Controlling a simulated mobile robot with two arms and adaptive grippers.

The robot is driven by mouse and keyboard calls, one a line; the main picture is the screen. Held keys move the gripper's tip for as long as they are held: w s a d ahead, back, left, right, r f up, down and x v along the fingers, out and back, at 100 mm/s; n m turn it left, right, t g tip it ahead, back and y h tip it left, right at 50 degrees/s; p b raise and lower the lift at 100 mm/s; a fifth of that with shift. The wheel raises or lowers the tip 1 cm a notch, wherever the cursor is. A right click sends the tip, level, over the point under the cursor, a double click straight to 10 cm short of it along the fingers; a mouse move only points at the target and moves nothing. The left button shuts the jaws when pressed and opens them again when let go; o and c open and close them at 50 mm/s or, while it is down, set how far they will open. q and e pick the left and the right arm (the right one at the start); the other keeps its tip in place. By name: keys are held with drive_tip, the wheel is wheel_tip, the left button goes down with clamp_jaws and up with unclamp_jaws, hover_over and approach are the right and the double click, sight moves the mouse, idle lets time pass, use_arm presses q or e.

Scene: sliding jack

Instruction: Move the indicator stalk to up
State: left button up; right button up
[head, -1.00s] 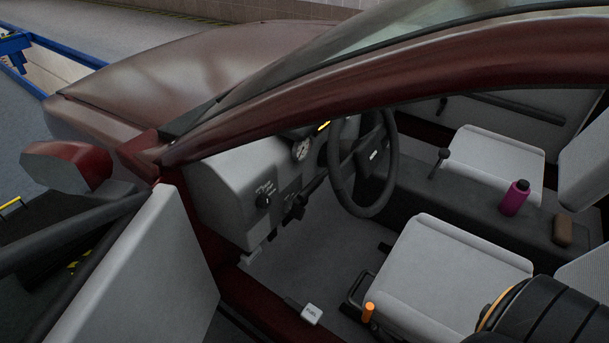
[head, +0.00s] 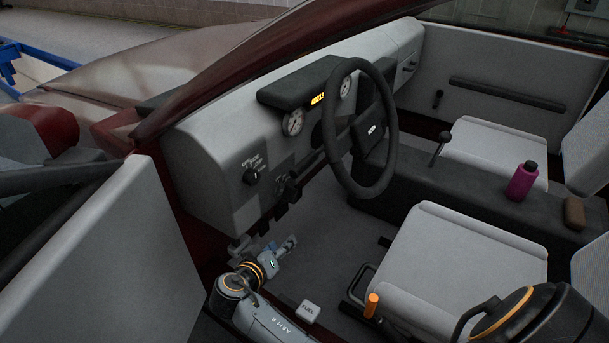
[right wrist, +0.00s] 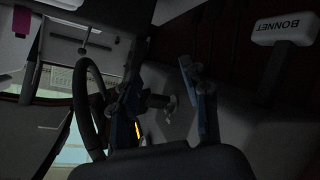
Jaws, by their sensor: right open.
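The steering wheel (head: 391,130) stands in front of the grey dashboard (head: 200,150), and shows at the left of the right wrist view (right wrist: 82,105). A dark bar, likely the indicator stalk (head: 311,161), slants left of the wheel; its exact setting is hard to tell. My right gripper (head: 288,245) is open and empty, low in the footwell, below the dashboard and apart from the stalk. Its two fingers also show in the dark right wrist view (right wrist: 161,75), where I cannot pick out the stalk with certainty. My left gripper is not in view.
A rotary knob (head: 250,177) and a dark switch (head: 287,187) sit on the dashboard near the stalk. The open door (head: 110,260) is at left, the seat (head: 455,260) at right. A FUEL lever (head: 307,311) is by the sill; a BONNET handle (right wrist: 284,28) shows in the wrist view.

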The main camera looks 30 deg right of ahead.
sight(304, 164)
wheel_tip(304, 164, up, 16)
drive_tip(key=w+m+h+b, duration=0.1)
drive_tip(key=w+m+h, duration=0.1)
drive_tip(key=m+h, duration=0.45)
drive_tip(key=shift+m+y, duration=0.35)
drive_tip(key=shift+y, duration=0.1)
drive_tip(key=x, duration=1.3)
drive_tip(key=shift+s, duration=0.25)
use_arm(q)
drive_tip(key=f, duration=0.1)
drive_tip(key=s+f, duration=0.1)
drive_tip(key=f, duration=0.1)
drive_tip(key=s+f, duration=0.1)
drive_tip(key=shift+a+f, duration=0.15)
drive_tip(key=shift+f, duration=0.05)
use_arm(e)
drive_tip(key=shift+d, duration=0.1)
drive_tip(key=c, duration=0.9)
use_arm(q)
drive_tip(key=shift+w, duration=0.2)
use_arm(e)
clamp_jaws()
